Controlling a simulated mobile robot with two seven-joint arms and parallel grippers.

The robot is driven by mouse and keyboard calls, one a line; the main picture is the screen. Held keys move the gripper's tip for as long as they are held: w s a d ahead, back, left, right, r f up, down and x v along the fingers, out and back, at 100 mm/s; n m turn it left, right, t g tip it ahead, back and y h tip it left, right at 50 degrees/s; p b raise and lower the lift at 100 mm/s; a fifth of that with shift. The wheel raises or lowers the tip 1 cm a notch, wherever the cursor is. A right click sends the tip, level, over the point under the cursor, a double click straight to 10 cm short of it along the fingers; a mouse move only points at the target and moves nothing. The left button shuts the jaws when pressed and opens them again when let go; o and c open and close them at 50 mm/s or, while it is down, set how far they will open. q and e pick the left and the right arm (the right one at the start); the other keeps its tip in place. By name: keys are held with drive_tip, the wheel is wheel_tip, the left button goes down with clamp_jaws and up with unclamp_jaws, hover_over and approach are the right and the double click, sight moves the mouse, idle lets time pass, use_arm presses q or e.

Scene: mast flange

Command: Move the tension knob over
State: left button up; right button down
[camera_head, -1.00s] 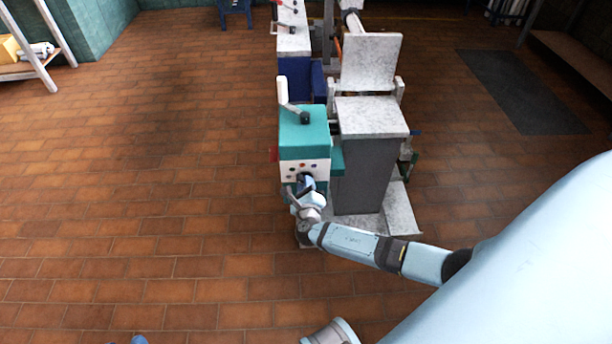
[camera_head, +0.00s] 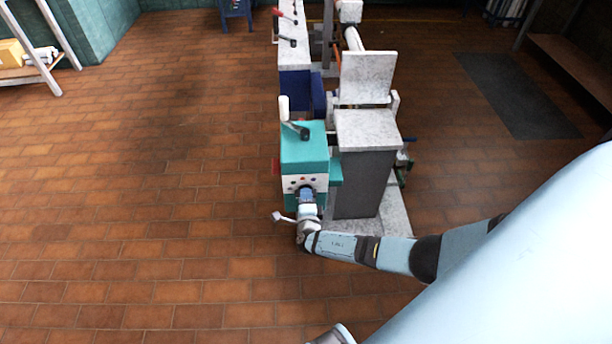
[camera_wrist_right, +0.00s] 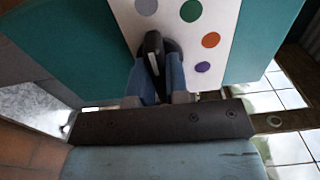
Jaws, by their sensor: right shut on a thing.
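The tension knob, a black lever-like handle (camera_wrist_right: 153,48) on a dark round base, sits on the white front panel (camera_wrist_right: 190,40) of the teal machine. In the wrist view my right gripper (camera_wrist_right: 160,68) has its two blue fingers closed on either side of the knob, gripping it. The knob stands slightly tilted in that view. In the head view my right gripper (camera_head: 306,196) is at the lower part of the machine's front panel (camera_head: 291,184) and hides the knob. My left gripper is not in view.
Coloured dots mark the panel; an orange dot (camera_wrist_right: 211,40) is right of the knob. A lever (camera_head: 300,131) tops the teal machine (camera_head: 304,155). A grey cabinet (camera_head: 362,185) with a pale top stands right of it. The tiled floor (camera_head: 150,220) to the left is clear.

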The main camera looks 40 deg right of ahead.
drive_tip(key=shift+w+d+r, duration=0.15)
idle(0.4)
drive_tip(key=c, duration=1.1)
unclamp_jaws()
